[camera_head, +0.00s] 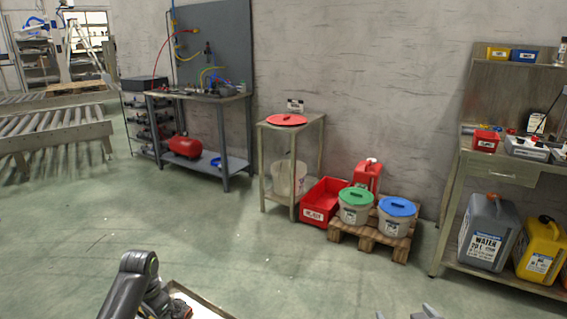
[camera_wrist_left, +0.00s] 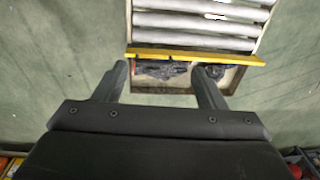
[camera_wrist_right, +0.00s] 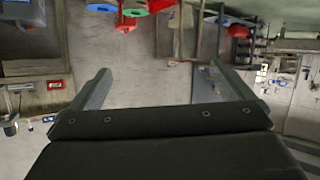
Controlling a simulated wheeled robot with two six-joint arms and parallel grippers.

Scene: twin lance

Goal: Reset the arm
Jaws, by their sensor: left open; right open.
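My right gripper (camera_head: 420,313) shows only as pale fingertips at the bottom edge of the head view. In the right wrist view my right gripper (camera_wrist_right: 165,80) has its two fingers wide apart with nothing between them. My left arm comes up at the bottom left of the head view; its gripper cannot be made out there. In the left wrist view my left gripper (camera_wrist_left: 161,72) is open, its fingers apart and empty. Beyond its fingertips is a shallow tray (camera_wrist_left: 237,78) holding dark parts, beside a yellow bar (camera_wrist_left: 195,57) and pale rollers (camera_wrist_left: 195,22).
A wooden pallet (camera_head: 370,240) with lidded buckets, a red crate (camera_head: 314,214) and a small stand (camera_head: 292,127) line the wall. A workbench (camera_head: 240,98) stands behind left, a shelf bench (camera_head: 505,181) at right. A roller conveyor (camera_head: 50,140) is far left. Middle floor is clear.

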